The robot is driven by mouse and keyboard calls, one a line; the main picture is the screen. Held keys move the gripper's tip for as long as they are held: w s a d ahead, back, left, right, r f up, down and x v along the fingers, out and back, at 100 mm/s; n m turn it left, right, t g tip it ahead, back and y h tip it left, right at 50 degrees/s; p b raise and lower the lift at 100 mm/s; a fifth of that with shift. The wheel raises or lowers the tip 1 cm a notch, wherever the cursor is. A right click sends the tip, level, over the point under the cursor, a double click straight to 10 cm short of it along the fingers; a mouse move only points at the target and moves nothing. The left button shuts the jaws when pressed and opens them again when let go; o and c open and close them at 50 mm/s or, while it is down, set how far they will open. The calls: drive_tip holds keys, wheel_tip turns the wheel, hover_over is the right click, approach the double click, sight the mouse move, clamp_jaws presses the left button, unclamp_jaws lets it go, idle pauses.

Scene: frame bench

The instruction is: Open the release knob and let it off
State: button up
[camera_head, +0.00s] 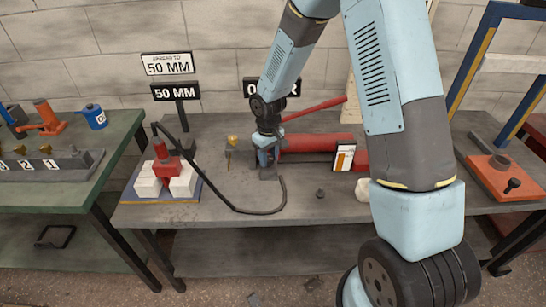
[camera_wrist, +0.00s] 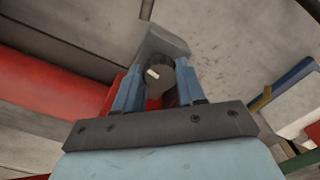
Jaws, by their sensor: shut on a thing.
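The release knob (camera_wrist: 160,80) is a dark round knob with a white mark, on a grey block (camera_wrist: 163,42) at the end of the red hand pump (camera_head: 315,143). My gripper (camera_wrist: 158,88) has its blue fingers on either side of the knob and is shut on it. In the head view my gripper (camera_head: 267,157) is at the pump's left end, and it hides the knob. The black hose (camera_head: 236,207) runs from the pump end to a red spreader (camera_head: 166,166) between white blocks (camera_head: 148,184) at the left.
A sign post (camera_head: 178,92) reads 50 MM; another sign behind my arm is partly covered. A small brass-coloured piece (camera_head: 232,141) stands left of my gripper. A green bench (camera_head: 60,140) is at left; a blue frame (camera_head: 480,55) is at right. The bench's front middle is mostly clear.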

sight(269, 159)
drive_tip(key=shift+s, duration=0.1)
idle(0.4)
drive_tip(key=o, duration=1.1)
drive_tip(key=shift+c, duration=0.2)
wheel_tip(269, 159, up, 14)
drive_tip(key=shift+f, duration=0.15)
